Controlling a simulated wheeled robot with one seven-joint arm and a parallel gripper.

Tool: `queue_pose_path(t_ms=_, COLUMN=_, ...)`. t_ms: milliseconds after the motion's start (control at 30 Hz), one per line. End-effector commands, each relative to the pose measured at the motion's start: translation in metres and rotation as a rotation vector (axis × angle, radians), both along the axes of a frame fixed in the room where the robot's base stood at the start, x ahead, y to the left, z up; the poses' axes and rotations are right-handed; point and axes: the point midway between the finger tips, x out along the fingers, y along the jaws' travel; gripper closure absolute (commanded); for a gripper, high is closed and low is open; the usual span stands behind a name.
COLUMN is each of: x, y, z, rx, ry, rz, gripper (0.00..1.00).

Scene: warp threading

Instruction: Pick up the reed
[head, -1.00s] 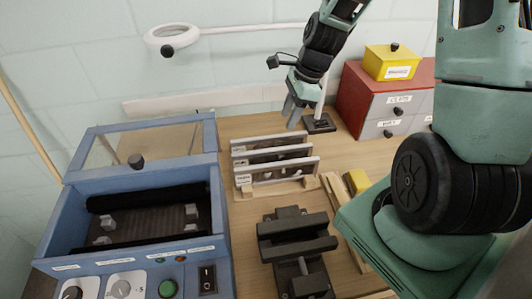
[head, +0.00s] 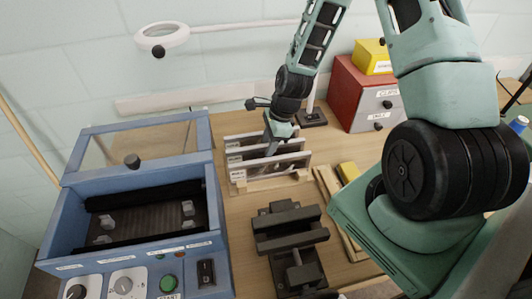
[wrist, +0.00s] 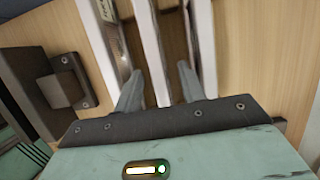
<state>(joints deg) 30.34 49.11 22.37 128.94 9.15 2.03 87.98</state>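Three upright pale-framed panels, which look like the reeds, stand in a row in a wooden rack (head: 268,184) left of centre in the head view. They are the front panel (head: 272,170), the middle panel (head: 236,160) and the back panel (head: 233,144); their small labels are unreadable. My gripper (head: 270,150) is above the rack, fingers down among the panels. In the wrist view my gripper (wrist: 159,72) is open, with one finger either side of a pale middle bar (wrist: 152,45). Contact with it cannot be told.
A blue machine (head: 219,225) with an open lid stands left. A dark clamp-like stand (head: 292,235) is in front of the rack. A wooden tray with a yellow block (head: 348,172) lies right. A red and grey drawer cabinet (head: 370,95) and a lamp (head: 162,37) are behind.

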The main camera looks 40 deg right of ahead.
Motion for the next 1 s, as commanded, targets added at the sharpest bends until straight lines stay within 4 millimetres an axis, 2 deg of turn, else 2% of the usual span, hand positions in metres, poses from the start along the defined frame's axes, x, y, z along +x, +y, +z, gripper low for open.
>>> queue_pose_path(t_ms=400, x=0.003, y=0.012, z=-0.040, rx=0.000, ry=0.001, rz=0.000, gripper=0.60)
queue_pose_path(t_ms=700, x=0.004, y=0.012, z=-0.044, rx=0.000, ry=0.000, rz=0.000, gripper=0.60)
queue_pose_path(t_ms=833, x=0.004, y=0.012, z=-0.043, rx=0.000, ry=0.000, rz=0.000, gripper=0.96)
queue_pose_path(t_ms=867, x=0.004, y=0.012, z=-0.043, rx=0.000, ry=0.000, rz=0.000, gripper=1.00)
queue_pose_path(t_ms=1000, x=0.004, y=0.013, z=-0.043, rx=0.000, ry=-0.001, rz=0.000, gripper=1.00)
